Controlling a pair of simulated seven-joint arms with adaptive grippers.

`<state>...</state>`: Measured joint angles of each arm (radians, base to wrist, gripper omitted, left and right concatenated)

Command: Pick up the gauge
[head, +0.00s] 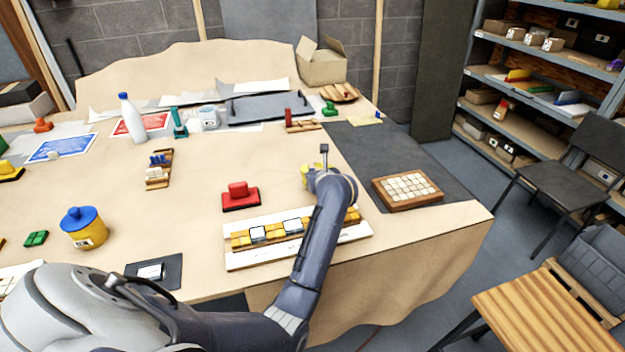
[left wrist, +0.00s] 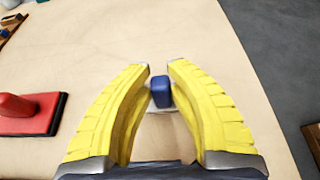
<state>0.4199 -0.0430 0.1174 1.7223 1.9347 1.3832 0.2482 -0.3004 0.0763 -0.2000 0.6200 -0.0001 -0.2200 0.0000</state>
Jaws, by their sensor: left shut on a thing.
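My left gripper (head: 308,178) reaches over the table, just behind the right end of the white panel; only part of its yellow fingers shows there. In the left wrist view, the yellow fingers (left wrist: 160,66) stand on both sides of a small blue block-like piece, which I take as the gauge (left wrist: 161,92). They are shut on it. A pale part shows below the blue; the rest is hidden. My right gripper is not in view.
A red block on a dark-edged base (head: 240,193) sits left of my gripper. The white panel (head: 240,261) with yellow tiles lies in front. A wooden tray (head: 402,207) of pale tiles stands right, near the table edge. The table behind my gripper is mostly clear.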

